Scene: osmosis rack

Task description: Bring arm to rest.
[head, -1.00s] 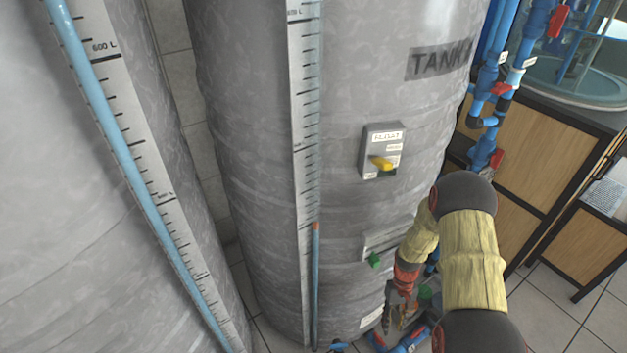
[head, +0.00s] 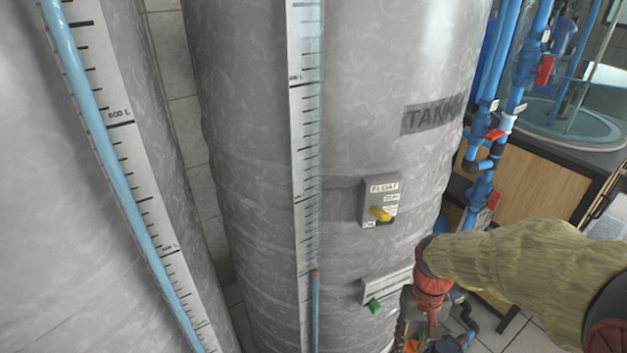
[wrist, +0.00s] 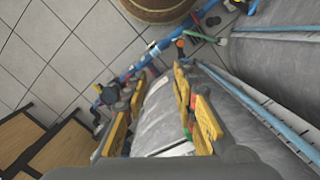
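My arm (head: 520,258) enters the head view from the right edge and reaches left toward the front of the grey tank with the "TANK" label (head: 430,117). My gripper (head: 415,338) is low in the head view, partly cut off by the bottom edge, beside the tank's lower right side. In the wrist view my gripper (wrist: 160,92) shows its yellow-padded fingers spread apart, with grey tank surface seen between them and nothing held. Whether any finger touches the tank cannot be told.
A float switch box with a yellow knob (head: 381,214) and a green knob (head: 375,306) are on the tank near my arm. Blue pipes with red valve handles (head: 494,201) stand right of the tank. A second tank (head: 60,230) is at left. Tiled floor (wrist: 70,50) is open beyond.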

